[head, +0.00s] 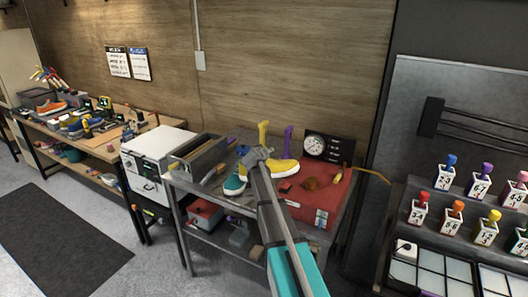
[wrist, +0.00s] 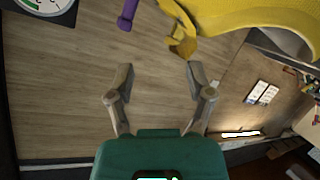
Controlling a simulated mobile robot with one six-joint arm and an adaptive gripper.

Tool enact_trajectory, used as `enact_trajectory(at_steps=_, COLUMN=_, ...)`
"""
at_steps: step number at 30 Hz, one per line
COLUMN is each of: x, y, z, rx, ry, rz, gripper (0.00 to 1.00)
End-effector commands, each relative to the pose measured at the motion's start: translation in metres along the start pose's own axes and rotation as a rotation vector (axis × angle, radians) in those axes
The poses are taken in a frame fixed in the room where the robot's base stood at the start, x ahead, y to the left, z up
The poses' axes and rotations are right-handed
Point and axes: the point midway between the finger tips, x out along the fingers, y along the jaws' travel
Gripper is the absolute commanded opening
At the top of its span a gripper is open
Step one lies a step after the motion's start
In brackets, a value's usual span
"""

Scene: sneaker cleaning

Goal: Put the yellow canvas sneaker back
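The yellow canvas sneaker (head: 286,167) lies on the metal workbench at the left side of the red mat, partly hidden by my arm in the head view. In the wrist view a large yellow shape, apparently the sneaker (wrist: 250,15), fills the upper right and is cut off by the frame edge. My gripper (head: 256,154) is above the bench by the sneaker. In the wrist view my gripper (wrist: 160,68) has its two fingers spread, with nothing between them. The fingers appear apart from the sneaker.
A yellow upright piece (head: 263,132) and a purple one (head: 288,138) stand behind the sneaker. A teal shoe-like shape (head: 235,184) is left of my arm. The red mat (head: 322,205), dial gauge (head: 316,146) and grey bin (head: 203,157) are nearby. A shoe-laden bench (head: 100,150) stands left.

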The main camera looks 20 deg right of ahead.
Motion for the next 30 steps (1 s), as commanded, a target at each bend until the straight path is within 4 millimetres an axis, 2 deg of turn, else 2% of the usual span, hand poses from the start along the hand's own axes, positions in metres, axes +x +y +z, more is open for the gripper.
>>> enact_trajectory(at_steps=1, x=-0.014, y=0.002, z=-0.001, rx=-0.001, ry=0.001, rz=-0.001, gripper=0.67)
enact_trajectory(at_steps=6, x=-0.044, y=0.002, z=-0.001, rx=0.001, ry=0.001, rz=-0.001, gripper=0.67)
enact_trajectory(at_steps=15, x=-0.084, y=0.001, z=-0.001, rx=0.001, ry=0.000, rz=-0.001, gripper=0.67)
enact_trajectory(at_steps=21, x=-0.094, y=0.001, z=0.000, rx=0.001, ry=0.000, rz=0.000, gripper=0.67)
enact_trajectory(at_steps=30, x=-0.094, y=0.000, z=0.000, rx=0.001, ry=0.000, rz=0.000, gripper=0.67)
